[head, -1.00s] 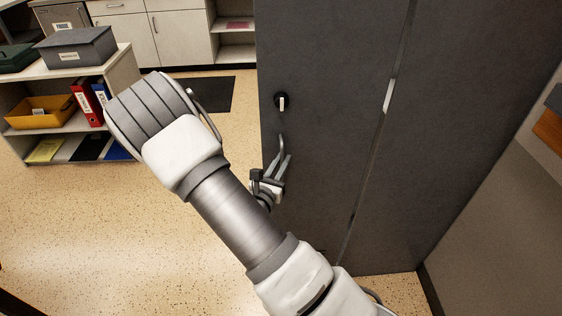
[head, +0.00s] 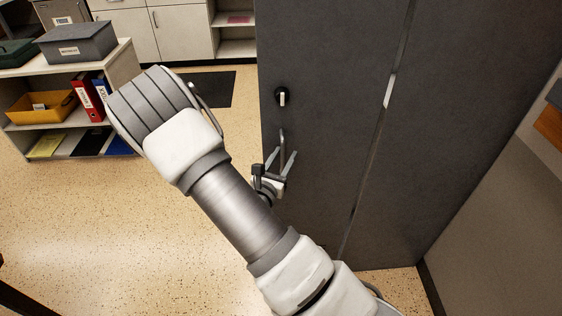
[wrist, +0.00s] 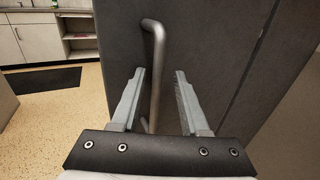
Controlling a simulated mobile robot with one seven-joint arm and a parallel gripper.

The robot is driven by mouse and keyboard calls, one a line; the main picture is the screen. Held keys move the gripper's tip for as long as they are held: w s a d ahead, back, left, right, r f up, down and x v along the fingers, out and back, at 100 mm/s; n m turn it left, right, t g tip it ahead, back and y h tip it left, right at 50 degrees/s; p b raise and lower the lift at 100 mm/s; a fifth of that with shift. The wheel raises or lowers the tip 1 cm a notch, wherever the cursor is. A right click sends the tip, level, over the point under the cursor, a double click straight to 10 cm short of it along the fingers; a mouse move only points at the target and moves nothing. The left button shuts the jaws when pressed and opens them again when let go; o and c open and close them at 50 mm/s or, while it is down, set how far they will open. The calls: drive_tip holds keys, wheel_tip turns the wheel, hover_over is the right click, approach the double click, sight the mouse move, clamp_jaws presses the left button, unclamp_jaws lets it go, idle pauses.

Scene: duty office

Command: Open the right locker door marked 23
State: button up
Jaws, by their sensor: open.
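A dark grey locker door (head: 330,120) fills the middle of the head view and looks closed. No number 23 can be read on it. My gripper (head: 281,158) is open at the handle. In the wrist view, my gripper's fingers (wrist: 160,72) stand on either side of the bar, with gaps showing on both sides. The handle's lower end is partly hidden by my gripper.
A second grey panel (head: 470,90) lies right of the seam, with a wall (head: 500,210) beyond. A low shelf (head: 125,70) with binders and boxes stands at left. Speckled floor (head: 90,220) left of the locker is open, with a dark mat (head: 210,90) behind.

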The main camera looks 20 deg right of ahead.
drive_tip(key=v, duration=1.7)
drive_tip(key=shift+s, duration=0.15)
drive_tip(key=shift+a, duration=0.1)
drive_tip(key=s+d+r+m+g+y+p, duration=0.1)
drive_tip(key=s+d+r+m+g+p, duration=0.1)
drive_tip(key=s+d+r+m+g, duration=0.55)
drive_tip(key=s+d+r+m+g+p, duration=0.2)
drive_tip(key=r+m+g, duration=0.2)
drive_tip(key=m+g, duration=0.45)
drive_tip(key=s+a+r+m+t+y+p, duration=0.1)
drive_tip(key=a+r+m+t+y, duration=0.2)
drive_tip(key=r, duration=0.5)
drive_tip(key=s+a+r+m+t+y+p, duration=0.1)
drive_tip(key=a+r+m+t+y+p, duration=0.1)
drive_tip(key=r+m+t+y, duration=0.3)
wheel_tip(320, 180, up, 3)
drive_tip(key=a+m+y, duration=0.1)
drive_tip(key=m+y, duration=0.2)
drive_tip(key=shift+a, duration=0.35)
